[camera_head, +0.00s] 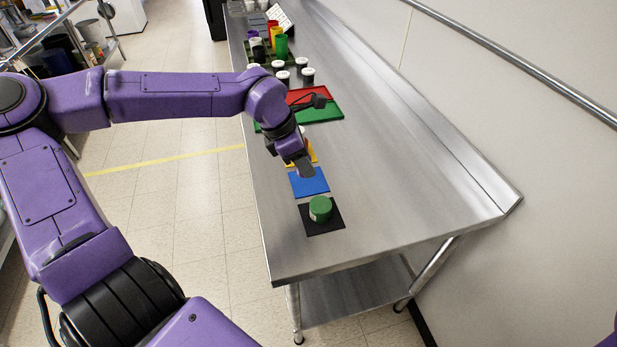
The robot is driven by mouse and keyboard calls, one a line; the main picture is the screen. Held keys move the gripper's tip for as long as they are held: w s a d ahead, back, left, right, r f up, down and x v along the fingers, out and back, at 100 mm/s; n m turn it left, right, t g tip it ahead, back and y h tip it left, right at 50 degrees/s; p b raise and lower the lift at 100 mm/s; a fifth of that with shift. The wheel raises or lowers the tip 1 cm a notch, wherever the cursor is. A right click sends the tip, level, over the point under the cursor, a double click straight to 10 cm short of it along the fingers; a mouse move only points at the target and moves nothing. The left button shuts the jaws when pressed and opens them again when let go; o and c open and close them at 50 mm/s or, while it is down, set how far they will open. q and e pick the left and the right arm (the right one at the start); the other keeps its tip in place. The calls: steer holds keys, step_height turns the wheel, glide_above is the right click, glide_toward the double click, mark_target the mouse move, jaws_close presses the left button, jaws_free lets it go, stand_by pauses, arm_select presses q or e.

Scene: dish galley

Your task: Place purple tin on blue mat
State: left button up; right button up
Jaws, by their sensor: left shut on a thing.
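The blue mat (313,186) lies flat on the steel counter, near its left edge. My left gripper (306,170) reaches down over the back part of this mat. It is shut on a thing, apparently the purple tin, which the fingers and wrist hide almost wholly. I cannot tell whether the held tin touches the mat. My right gripper is out of view.
A green tin (320,208) stands on a black mat (334,226) just in front of the blue mat. The counter's right side is clear.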

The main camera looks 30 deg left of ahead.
arm_select(q)
steer(key=w+a+f, duration=0.1)
steer(key=f, duration=0.1)
steer(key=w+f+p, duration=0.1)
steer(key=w+f, duration=0.1)
steer(key=w+a+f+p, duration=0.1)
steer(key=w+f, duration=0.1)
steer(key=shift+w+a+f, duration=0.1)
steer(key=shift+a+f, duration=0.1)
steer(key=shift+a, duration=0.1)
step_height(320, 180, down, 2)
steer(key=shift+f+p, duration=0.2)
steer(key=shift+p, duration=0.55)
steer(key=shift+d+f, duration=0.1)
steer(key=shift+f, duration=0.2)
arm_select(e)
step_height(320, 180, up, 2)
arm_select(q)
steer(key=shift+f, duration=0.1)
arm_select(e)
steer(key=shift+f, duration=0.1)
arm_select(q)
steer(key=o, duration=1)
steer(key=shift+o, duration=0.2)
